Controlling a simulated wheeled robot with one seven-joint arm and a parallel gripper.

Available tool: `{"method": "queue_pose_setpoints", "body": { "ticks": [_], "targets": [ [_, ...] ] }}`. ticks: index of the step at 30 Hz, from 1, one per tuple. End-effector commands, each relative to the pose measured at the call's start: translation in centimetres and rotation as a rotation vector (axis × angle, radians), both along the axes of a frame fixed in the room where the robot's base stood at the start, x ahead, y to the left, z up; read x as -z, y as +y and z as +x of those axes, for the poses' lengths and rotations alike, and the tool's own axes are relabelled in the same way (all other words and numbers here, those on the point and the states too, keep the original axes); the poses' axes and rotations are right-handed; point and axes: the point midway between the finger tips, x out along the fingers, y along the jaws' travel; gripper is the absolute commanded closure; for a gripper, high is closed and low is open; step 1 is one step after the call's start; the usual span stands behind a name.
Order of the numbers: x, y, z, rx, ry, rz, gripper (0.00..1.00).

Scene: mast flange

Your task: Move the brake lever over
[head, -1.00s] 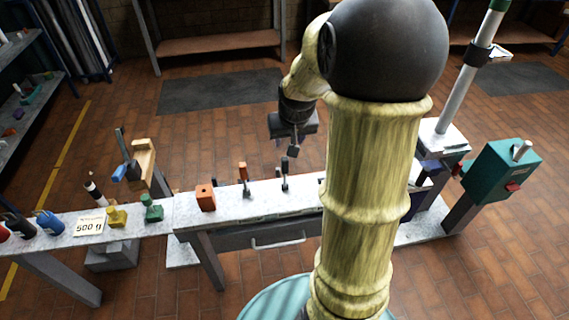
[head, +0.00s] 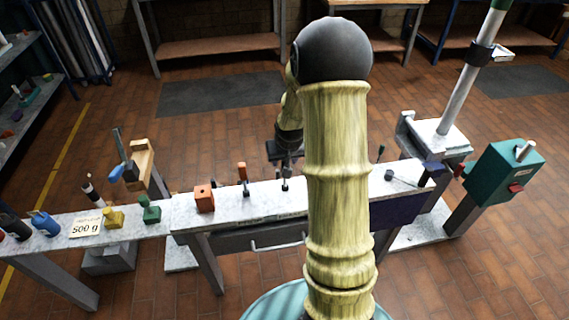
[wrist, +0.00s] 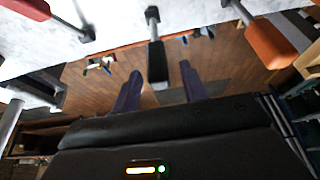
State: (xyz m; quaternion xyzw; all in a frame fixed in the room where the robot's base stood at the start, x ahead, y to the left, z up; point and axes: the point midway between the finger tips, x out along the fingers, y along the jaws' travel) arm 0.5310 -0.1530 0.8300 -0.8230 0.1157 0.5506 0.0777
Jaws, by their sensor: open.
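Several levers stand on the pale bench (head: 225,207); which is the brake lever I cannot tell from markings. The black-handled lever (head: 286,183) is partly overlapped by my gripper (head: 285,160) in the head view. In the wrist view the black-handled lever (wrist: 157,60) appears between the two open fingers of my gripper (wrist: 160,85); contact cannot be made out. An orange-handled lever (head: 242,173) stands to its left in the head view, and it shows at the right in the wrist view (wrist: 268,42). A red-handled lever (wrist: 28,8) is at the left there.
An orange block (head: 204,199), a green weight (head: 150,211) and a yellow weight (head: 113,218) sit left on the bench. Another dark lever (head: 381,153) stands right of my arm. A teal box (head: 503,172) stands at far right. My arm hides the bench middle.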

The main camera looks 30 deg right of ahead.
Motion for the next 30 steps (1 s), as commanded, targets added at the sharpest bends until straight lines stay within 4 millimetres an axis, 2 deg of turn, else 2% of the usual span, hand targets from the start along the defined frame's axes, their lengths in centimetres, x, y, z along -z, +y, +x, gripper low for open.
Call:
{"method": "queue_pose_setpoints", "body": {
  "ticks": [1,6,15,17,22,30],
  "targets": [
    [0.8,-0.1,0.3,0.0,0.001,0.0,0.56],
    [2.2,-0.3,0.9,-0.001,0.0,0.0,0.56],
    [2.4,-0.3,1.0,-0.001,-0.001,-0.001,0.56],
    [2.4,-0.3,1.0,0.0,-0.001,0.0,0.66],
    [2.4,-0.3,1.0,0.0,-0.001,0.0,1.0],
    [2.4,-0.3,0.9,0.001,-0.004,-0.002,1.0]
  ]
}}
